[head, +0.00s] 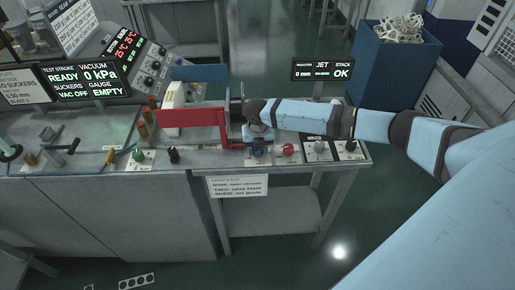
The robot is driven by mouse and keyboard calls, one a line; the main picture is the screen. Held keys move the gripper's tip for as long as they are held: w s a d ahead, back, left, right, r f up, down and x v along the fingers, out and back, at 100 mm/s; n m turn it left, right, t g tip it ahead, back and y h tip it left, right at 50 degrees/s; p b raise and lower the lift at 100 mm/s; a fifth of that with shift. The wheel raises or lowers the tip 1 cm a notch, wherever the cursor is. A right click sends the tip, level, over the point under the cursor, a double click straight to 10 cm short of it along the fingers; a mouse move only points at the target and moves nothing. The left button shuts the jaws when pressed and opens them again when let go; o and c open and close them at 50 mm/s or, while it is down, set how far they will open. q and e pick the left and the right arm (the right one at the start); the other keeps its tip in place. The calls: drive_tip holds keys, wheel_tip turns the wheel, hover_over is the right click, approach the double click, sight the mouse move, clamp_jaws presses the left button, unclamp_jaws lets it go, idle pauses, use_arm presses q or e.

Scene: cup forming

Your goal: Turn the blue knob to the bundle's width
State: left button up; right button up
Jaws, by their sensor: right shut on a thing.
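My right arm reaches in from the right, and its gripper (258,141) points down at the front edge of the bench. It is shut on the blue knob (259,152), of which only a little shows under the fingers. The knob's turn angle cannot be read. A red guide plate (190,118) stands left of the gripper, and a blue plate (199,73) stands behind it. A pale block (172,97), possibly the bundle, is between them, partly hidden by the red plate.
A red knob (288,150) sits just right of the gripper, with a grey knob (319,147) and a black knob (351,146) further right. A display (323,70) reading STACK OK stands behind. A blue bin (394,65) is at the back right.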

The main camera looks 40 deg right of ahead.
drive_tip(key=n, duration=0.5)
drive_tip(key=shift+n, duration=0.3)
drive_tip(key=shift+d+n+b, duration=0.1)
drive_tip(key=shift+n+b, duration=0.35)
drive_tip(key=shift+n, duration=0.45)
drive_tip(key=shift+f+n+b, duration=0.1)
drive_tip(key=shift+n+b, duration=0.25)
drive_tip(key=shift+n, duration=0.05)
drive_tip(key=n+b, duration=0.2)
drive_tip(key=b, duration=0.2)
drive_tip(key=shift+w+f+n+b, duration=0.1)
drive_tip(key=shift+n+b, duration=0.6)
drive_tip(key=shift+b, duration=0.4)
use_arm(q)
wheel_tip(320, 180, down, 7)
drive_tip(key=d, duration=0.1)
drive_tip(key=shift+w+d+m+h+b, duration=0.2)
drive_tip(key=shift+m+h+b, duration=0.1)
drive_tip(key=shift+m+b, duration=0.1)
use_arm(e)
drive_tip(key=shift+r, duration=0.25)
use_arm(q)
drive_tip(key=shift+s+a, duration=0.1)
drive_tip(key=shift+a, duration=0.05)
use_arm(e)
drive_tip(key=o, duration=0.9)
use_arm(q)
drive_tip(key=shift+s+f, duration=0.1)
drive_tip(key=shift+f, duration=0.1)
